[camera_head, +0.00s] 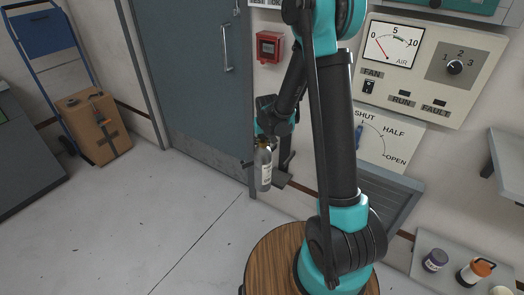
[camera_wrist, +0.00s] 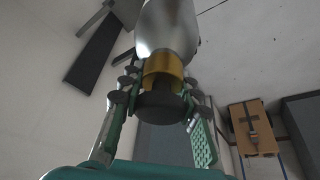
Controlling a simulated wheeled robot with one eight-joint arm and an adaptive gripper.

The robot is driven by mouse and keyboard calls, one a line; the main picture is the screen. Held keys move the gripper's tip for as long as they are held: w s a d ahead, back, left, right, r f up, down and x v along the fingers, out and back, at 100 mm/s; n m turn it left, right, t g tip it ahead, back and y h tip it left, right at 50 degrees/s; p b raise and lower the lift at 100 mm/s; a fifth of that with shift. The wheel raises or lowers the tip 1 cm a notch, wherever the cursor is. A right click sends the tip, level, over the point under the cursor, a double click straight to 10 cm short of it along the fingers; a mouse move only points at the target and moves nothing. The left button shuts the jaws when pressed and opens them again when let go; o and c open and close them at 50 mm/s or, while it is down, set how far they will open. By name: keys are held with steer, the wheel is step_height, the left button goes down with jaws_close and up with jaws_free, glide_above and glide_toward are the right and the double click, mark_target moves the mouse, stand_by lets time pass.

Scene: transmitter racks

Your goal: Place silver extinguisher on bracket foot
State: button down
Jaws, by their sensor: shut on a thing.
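The silver extinguisher (camera_head: 263,168) hangs upright in my gripper (camera_head: 265,138), beside the dark bracket on the wall. The bracket's foot (camera_head: 280,180) juts out low, just right of the extinguisher's lower end in the head view. Whether the two touch, I cannot tell. In the wrist view my gripper (camera_wrist: 158,98) is shut around the brass neck of the extinguisher (camera_wrist: 167,28), below its dark cap. The bracket (camera_wrist: 95,52) shows as a dark bar at the upper left there, apart from the extinguisher. The extinguisher's far end is cut off by that view's edge.
A grey door (camera_head: 190,75) stands left of the bracket, with a red call box (camera_head: 268,46) above. A vent with an open/shut dial (camera_head: 388,142) is right, behind my arm. A shelf with jars (camera_head: 435,262) is lower right. A hand truck with a carton (camera_head: 98,128) stands left; the floor between is clear.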

steer(key=w+d, duration=0.9)
steer(key=w, duration=0.4)
step_height(320, 180, down, 7)
steer(key=shift+d, duration=0.2)
stand_by(0.4)
steer(key=c, duration=1.6)
jaws_free()
steer(key=shift+f, duration=0.1)
steer(key=shift+o, duration=1)
